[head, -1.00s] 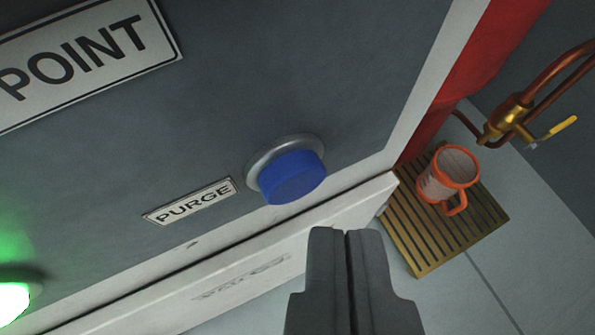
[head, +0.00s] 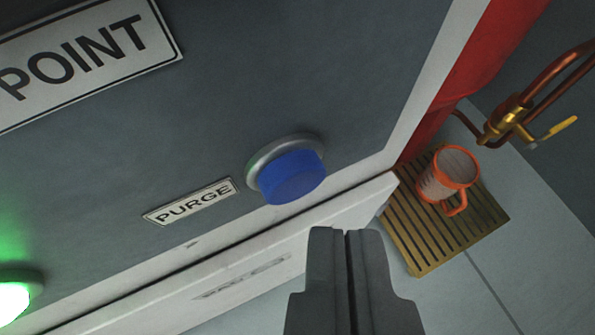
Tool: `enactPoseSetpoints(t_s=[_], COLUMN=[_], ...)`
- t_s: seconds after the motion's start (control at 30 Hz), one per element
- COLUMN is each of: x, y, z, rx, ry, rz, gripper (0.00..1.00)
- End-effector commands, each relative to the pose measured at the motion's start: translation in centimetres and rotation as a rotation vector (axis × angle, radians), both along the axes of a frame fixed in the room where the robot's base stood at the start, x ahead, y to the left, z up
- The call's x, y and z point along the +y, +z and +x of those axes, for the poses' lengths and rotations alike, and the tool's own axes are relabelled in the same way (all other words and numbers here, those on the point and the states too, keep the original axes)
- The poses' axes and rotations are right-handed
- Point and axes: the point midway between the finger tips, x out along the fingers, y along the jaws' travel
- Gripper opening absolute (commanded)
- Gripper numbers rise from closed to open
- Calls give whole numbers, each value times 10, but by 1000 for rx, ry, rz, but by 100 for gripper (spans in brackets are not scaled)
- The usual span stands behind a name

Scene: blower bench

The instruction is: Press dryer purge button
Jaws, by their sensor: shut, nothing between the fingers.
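The blue purge button (head: 292,178) sits in a round grey metal collar (head: 262,160) on the dark grey panel (head: 330,70). It stands proud of the panel. A small label reading PURGE (head: 190,201) is to its left. My gripper (head: 346,232) is shut and empty at the lower middle of the view. Its fingertips appear below and right of the button in the picture, apart from it.
A white ledge (head: 230,270) runs under the panel. A glowing green light (head: 14,300) is at lower left, and a POINT sign (head: 85,55) at upper left. At right are an orange-rimmed mug (head: 440,180) on a slatted wooden mat (head: 415,245), copper pipe (head: 560,65) with a yellow-handled valve (head: 558,127), and a red body (head: 480,75).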

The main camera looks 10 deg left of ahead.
Motion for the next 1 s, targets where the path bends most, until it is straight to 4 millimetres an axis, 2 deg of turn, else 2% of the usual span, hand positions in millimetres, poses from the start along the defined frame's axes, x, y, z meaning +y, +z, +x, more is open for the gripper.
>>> enactPoseSetpoints(t_s=[1.0], x=[5], y=[0], z=[9], rx=[0], ry=[0], rz=[0], gripper=[0])
